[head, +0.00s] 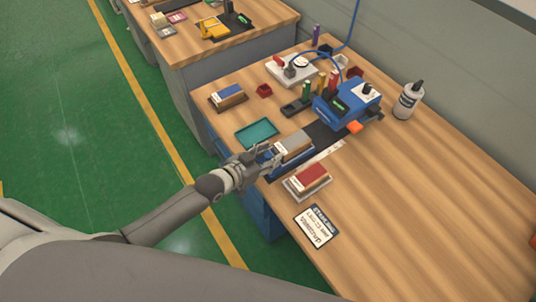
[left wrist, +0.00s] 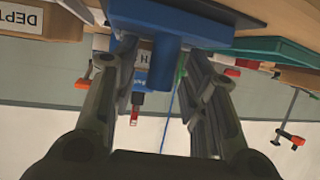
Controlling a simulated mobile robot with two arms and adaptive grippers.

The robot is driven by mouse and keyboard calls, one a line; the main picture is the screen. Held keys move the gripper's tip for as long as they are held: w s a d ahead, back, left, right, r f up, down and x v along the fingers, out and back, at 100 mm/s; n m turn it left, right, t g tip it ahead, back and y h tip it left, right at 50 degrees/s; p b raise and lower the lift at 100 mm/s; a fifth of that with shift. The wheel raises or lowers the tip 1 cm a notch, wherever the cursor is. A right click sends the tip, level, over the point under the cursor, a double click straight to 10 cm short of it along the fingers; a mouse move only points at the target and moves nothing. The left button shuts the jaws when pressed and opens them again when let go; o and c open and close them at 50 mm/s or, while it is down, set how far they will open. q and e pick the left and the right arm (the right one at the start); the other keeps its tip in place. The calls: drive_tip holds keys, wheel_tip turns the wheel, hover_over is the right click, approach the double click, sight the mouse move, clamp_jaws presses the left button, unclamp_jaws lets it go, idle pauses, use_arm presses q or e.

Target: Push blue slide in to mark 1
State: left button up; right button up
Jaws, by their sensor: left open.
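A blue slide block shows in the left wrist view (left wrist: 165,20), with a narrower blue part hanging down between the fingers. In the head view, a blue edge (head: 297,164) shows under a grey-topped block at the table's near edge. I cannot tell for sure that it is the same part. My left gripper (head: 268,159) is open at this block's left end; its fingers (left wrist: 165,85) stand either side of the blue part. I cannot tell whether they touch it. A pale marked strip (head: 326,152) lies beside the black track (head: 325,133). Mark 1 is not readable. My right gripper is not in view.
A blue machine (head: 347,104) stands at the track's far end. A teal tray (head: 257,133), a red-topped block (head: 308,178) and a printed card (head: 316,226) lie nearby. A grey bottle (head: 407,100) stands behind.

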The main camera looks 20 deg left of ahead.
sight(296, 139)
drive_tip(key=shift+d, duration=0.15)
use_arm(q)
clamp_jaws()
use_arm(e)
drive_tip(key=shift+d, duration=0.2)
